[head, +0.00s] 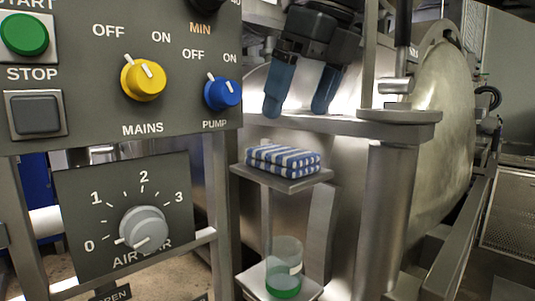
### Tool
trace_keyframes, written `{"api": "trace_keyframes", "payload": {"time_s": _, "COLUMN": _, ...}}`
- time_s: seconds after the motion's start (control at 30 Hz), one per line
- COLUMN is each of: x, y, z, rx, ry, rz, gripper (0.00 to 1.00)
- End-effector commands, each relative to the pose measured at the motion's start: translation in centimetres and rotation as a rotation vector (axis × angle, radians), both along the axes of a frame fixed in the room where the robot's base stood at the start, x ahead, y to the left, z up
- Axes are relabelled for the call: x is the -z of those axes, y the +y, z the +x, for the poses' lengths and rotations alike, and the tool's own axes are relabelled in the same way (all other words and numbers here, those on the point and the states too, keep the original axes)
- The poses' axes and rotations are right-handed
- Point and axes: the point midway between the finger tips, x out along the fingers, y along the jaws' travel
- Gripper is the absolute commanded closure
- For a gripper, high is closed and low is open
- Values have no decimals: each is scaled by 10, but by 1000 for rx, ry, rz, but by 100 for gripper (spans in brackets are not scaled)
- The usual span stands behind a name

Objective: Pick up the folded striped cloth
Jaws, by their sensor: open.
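The folded striped cloth (282,160), blue and white, lies flat on a small metal shelf (310,182) in the middle of the head view. My gripper (297,108) points down above the cloth, with its two blue fingers spread apart and nothing between them. The fingertips show higher in the picture than the cloth and do not touch it. A horizontal metal bar shows close to the fingertips; I cannot tell the depth between them.
A control panel (185,25) with a yellow knob (143,79) and a blue knob (222,93) stands at left. A glass with a green base (284,268) is on a lower shelf. A thick metal post (385,200) and the round vessel door (445,110) are at right.

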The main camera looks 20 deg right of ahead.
Motion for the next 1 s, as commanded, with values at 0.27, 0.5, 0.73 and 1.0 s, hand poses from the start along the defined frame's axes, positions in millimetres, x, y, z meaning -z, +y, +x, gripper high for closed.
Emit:
{"api": "trace_keyframes", "payload": {"time_s": 0.27, "x": 22, "y": 2, "z": 8, "rx": 5, "ry": 0, "rz": -7, "gripper": 1}}
{"api": "trace_keyframes", "payload": {"time_s": 0.5, "x": 51, "y": 8, "z": 9, "rx": 3, "ry": 2, "rz": -5, "gripper": 1}}
{"api": "trace_keyframes", "payload": {"time_s": 0.73, "x": 74, "y": 11, "z": 16, "rx": 3, "ry": 0, "rz": -6, "gripper": 1}}
{"api": "trace_keyframes", "payload": {"time_s": 1.0, "x": 75, "y": 11, "z": 17, "rx": 4, "ry": -1, "rz": -6, "gripper": 3}}
